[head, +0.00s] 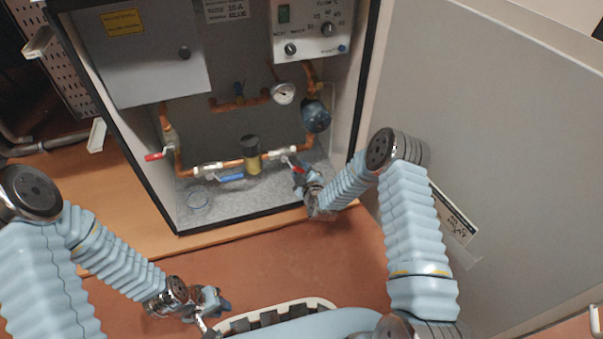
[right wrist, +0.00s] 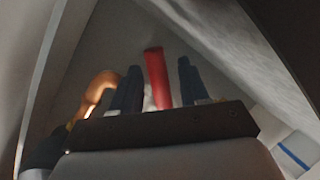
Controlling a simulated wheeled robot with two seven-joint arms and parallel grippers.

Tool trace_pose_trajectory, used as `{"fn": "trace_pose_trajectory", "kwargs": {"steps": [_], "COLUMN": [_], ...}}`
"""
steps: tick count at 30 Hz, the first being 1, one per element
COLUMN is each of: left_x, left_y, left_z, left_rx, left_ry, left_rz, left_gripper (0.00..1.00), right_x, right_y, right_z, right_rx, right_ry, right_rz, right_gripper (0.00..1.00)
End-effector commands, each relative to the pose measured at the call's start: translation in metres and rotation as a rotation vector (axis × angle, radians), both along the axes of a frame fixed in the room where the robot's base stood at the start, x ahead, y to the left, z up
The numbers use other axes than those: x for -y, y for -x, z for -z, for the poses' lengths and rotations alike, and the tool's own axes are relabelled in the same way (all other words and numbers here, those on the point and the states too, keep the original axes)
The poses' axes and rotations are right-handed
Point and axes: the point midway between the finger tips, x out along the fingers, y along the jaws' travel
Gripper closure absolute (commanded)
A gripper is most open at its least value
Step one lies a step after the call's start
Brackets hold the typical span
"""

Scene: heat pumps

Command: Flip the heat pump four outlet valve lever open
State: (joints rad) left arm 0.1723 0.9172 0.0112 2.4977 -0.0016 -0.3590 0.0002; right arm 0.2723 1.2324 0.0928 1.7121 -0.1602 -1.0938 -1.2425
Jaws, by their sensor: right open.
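A red valve lever (head: 292,164) is on the right part of the lower copper pipe inside the open cabinet. My right gripper (head: 299,173) is right at this lever. In the right wrist view the red lever (right wrist: 157,78) stands between the two dark fingers of the open gripper (right wrist: 157,88), with a gap on both sides. Another red lever (head: 155,156) is at the lower left pipe, and a blue lever (head: 230,177) is under the middle of the pipe. I cannot read which is the outlet valve. My left gripper (head: 214,302) is low at the front, away from the cabinet; its finger opening is unclear.
The cabinet's large door (head: 480,120) stands open at the right, close to my right arm. A pressure gauge (head: 283,93), a blue pump (head: 316,116) and a brass-coloured fitting (head: 251,158) sit around the levers.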

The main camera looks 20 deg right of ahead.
Motion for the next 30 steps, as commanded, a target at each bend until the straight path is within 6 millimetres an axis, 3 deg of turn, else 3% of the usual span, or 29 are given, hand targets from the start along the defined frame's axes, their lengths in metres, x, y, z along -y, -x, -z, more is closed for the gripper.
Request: {"fn": "trace_pose_trajectory", "kwargs": {"steps": [8, 15, 17, 30], "left_x": [0.0, 0.0, 0.0, 0.0001], "left_y": [-0.0001, -0.0001, -0.0001, 0.0001], "left_z": [0.0001, 0.0001, 0.0001, -0.0057], "left_rx": [0.0, 0.0, 0.0, -0.001], "left_ry": [0.0, 0.0, 0.0, 0.0], "left_rz": [0.0, 0.0, 0.0, 0.0], "left_gripper": [0.77, 0.77, 0.77, 0.77], "right_x": [0.0002, 0.0002, 0.0002, 0.0015], "right_y": [-0.0012, -0.0011, -0.001, 0.0079], "right_z": [0.0001, 0.0002, 0.0001, -0.0029], "right_rx": [0.0, 0.0, -0.001, -0.001], "right_ry": [0.0, 0.0, 0.0, 0.029], "right_rz": [0.0, 0.0, 0.001, 0.0], "right_gripper": [0.57, 0.94, 1.0, 1.0]}}
